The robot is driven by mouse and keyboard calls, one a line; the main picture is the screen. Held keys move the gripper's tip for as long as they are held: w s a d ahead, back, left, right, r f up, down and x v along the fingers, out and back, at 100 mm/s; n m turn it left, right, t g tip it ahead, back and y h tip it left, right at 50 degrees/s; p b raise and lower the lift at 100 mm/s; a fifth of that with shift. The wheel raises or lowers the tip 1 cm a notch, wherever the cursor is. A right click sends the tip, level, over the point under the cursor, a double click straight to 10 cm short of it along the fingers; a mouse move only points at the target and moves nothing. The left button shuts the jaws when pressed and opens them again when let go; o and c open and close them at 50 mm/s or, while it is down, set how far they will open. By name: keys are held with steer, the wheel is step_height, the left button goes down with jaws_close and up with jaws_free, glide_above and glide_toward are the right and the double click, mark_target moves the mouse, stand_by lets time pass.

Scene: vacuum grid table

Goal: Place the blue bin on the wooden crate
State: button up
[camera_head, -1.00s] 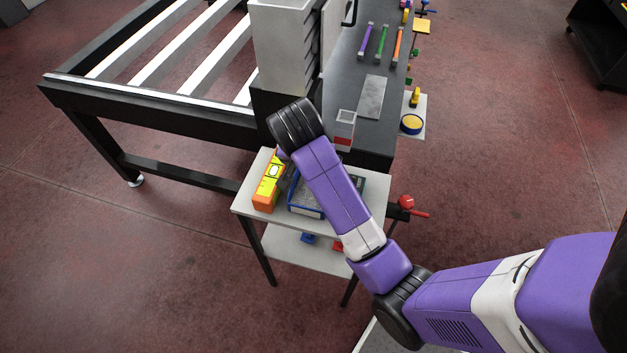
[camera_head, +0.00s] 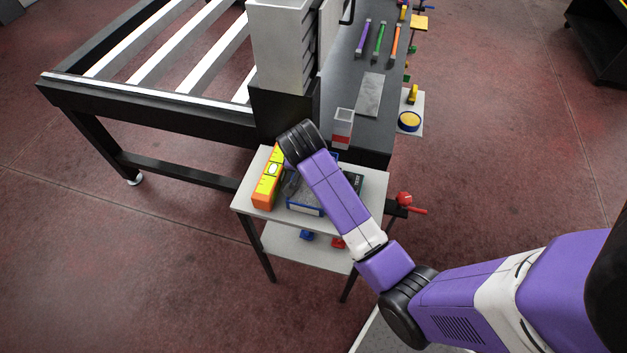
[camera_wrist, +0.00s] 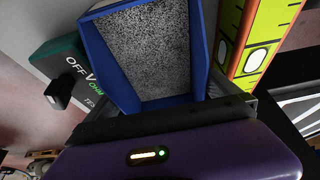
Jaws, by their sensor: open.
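The blue bin (camera_wrist: 188,55) fills the middle of the wrist view, with blue walls and a speckled grey inside that looks empty. In the head view its blue edge (camera_head: 304,209) shows on the small side table, partly hidden by my arm. My gripper (camera_wrist: 165,116) is open, close to the bin's near edge; I cannot tell whether it touches. In the head view the gripper is mostly hidden under my wrist. No wooden crate can be made out in either view.
A yellow and orange spirit level (camera_head: 268,180) lies left of the bin. A dark green multimeter (camera_wrist: 75,70) sits beside it. The small table (camera_head: 248,208) stands against the black workbench (camera_head: 372,142). A red-and-white container (camera_head: 342,128) stands on the workbench.

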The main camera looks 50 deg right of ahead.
steer(key=shift+r, duration=0.1)
steer(key=c, duration=1.3)
